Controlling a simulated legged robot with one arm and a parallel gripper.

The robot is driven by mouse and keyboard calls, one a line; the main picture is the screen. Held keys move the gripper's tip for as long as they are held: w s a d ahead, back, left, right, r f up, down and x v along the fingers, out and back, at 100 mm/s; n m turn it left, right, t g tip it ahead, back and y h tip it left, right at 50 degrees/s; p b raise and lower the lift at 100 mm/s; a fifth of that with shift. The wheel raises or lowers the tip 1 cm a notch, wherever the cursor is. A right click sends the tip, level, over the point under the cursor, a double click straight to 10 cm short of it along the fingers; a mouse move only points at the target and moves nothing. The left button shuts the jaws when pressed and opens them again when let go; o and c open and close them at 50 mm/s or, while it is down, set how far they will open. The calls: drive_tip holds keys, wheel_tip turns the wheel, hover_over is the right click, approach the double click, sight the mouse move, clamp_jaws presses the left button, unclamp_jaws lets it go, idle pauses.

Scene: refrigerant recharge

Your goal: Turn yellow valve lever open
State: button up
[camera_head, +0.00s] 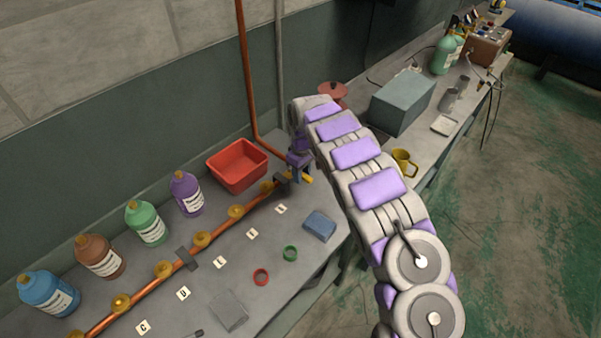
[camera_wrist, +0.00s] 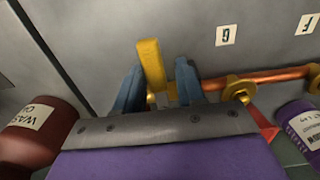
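The yellow valve lever (camera_wrist: 152,62) stands up between the two blue fingers of my gripper (camera_wrist: 160,68) in the wrist view. The left finger is close beside the lever, and a narrow gap shows between the lever and the right finger. The fingers are apart, with no clear grip on the lever. In the head view, my gripper (camera_head: 294,168) is at the far end of the copper pipe, with a bit of the yellow lever (camera_head: 307,179) showing beside it. The lever's base is partly hidden by my wrist.
The copper pipe (camera_head: 149,291) with brass fittings runs along the bench. A red bin (camera_head: 237,166), a purple bottle (camera_head: 187,194) and other bottles stand behind it. A blue block (camera_head: 320,226) lies in front. A dark red container (camera_wrist: 38,130) stands left in the wrist view.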

drive_tip(key=shift+d+r, duration=0.15)
drive_tip(key=shift+d, duration=0.75)
drive_tip(key=shift+c, duration=1.4)
drive_tip(key=shift+d, duration=0.1)
drive_tip(key=shift+c, duration=0.8)
drive_tip(key=shift+s+a, duration=0.1)
drive_tip(key=shift+a, duration=0.15)
clamp_jaws()
drive_tip(key=shift+a, duration=0.4)
drive_tip(key=shift+d, duration=0.25)
